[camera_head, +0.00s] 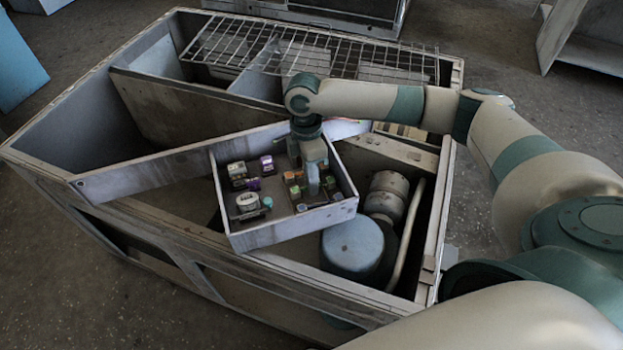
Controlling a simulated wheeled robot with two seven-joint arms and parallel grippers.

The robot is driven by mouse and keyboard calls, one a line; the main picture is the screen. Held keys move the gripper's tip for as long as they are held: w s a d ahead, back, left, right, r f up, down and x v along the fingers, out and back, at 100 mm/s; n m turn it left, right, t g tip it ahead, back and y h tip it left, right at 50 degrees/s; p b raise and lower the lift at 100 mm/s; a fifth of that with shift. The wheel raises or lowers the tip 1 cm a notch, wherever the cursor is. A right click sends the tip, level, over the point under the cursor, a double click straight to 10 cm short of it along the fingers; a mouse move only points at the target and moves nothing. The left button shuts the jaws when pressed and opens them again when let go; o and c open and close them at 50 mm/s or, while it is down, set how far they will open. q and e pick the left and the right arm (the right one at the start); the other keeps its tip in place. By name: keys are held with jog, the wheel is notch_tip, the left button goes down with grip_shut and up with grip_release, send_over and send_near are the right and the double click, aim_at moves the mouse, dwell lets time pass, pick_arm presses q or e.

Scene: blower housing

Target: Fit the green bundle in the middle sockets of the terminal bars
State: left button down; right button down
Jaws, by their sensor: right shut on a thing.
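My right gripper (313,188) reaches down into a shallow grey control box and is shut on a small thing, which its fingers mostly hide. Small green pieces show close by, one right of the fingers (330,182) and one to their left (289,177); the held thing looks like the green bundle, but its ends are too small to make out. An orange piece (295,190) sits just left of the fingers among dark blocks. I cannot make out the terminal bars' sockets or whether the bundle touches them. My left gripper is not in view.
The control box (285,232) has raised walls around the gripper. Inside are a round meter (248,202), purple-marked parts (267,164) and dark blocks. A blue-grey motor (352,245) and a pipe are close to its right. A wire rack (350,55) lies across the housing behind.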

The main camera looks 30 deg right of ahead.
jog(key=shift+f, duration=0.15)
jog(key=c, duration=1.7)
grip_release()
jog(key=shift+c, duration=0.2)
jog(key=w+r+b, duration=0.3)
jog(key=r, duration=1.4)
jog(key=shift+w+d+b, duration=0.15)
jog(key=shift+d+b, duration=0.1)
jog(key=shift+b, duration=0.05)
